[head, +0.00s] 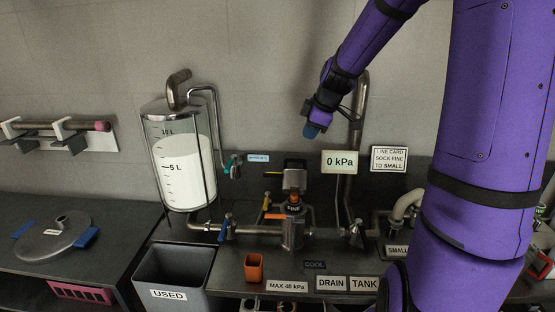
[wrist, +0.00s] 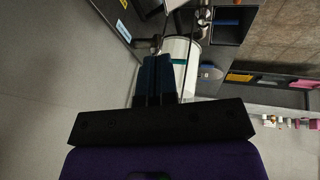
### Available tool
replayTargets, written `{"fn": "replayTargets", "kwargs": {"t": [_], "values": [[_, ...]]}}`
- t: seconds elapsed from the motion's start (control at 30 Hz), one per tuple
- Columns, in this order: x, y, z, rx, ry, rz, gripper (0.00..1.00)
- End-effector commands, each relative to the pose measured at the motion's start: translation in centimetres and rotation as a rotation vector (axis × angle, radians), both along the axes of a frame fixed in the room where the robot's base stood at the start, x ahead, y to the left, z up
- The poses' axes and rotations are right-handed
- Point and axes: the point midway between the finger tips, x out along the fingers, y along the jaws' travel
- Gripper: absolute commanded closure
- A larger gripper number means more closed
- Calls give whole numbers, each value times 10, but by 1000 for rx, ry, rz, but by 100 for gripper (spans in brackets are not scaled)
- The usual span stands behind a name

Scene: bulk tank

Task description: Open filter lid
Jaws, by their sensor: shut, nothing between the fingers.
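The filter housing (head: 292,235) is a metal upright body in the pipe line on the dark bench. A black cap-like part with an orange band (head: 293,205) sits on its top. A grey metal piece with a dark handle frame (head: 294,180) stands upright right behind and above it; I cannot tell if this is the lid standing raised. My gripper (head: 312,131) is above the housing, apart from it, with blue fingers pointing down. In the wrist view its fingers (wrist: 155,80) are together and empty. The filter is not clearly seen there.
A glass tank of white liquid (head: 182,165) stands left of the filter. A grey USED bin (head: 170,294) and an orange cup (head: 253,268) are in front. A vertical pipe (head: 357,130) rises close to the right of my gripper. The 0 kPa display (head: 340,162) is behind.

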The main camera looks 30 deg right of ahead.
Motion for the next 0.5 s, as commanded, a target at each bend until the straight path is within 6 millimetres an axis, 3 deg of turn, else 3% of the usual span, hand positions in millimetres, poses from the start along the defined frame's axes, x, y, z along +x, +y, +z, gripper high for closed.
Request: {"fn": "replayTargets", "kwargs": {"t": [0.23,0.5], "values": [[4,-6,-8,-14,-22,-15,100],[23,-2,-48,-11,-19,-13,100]]}}
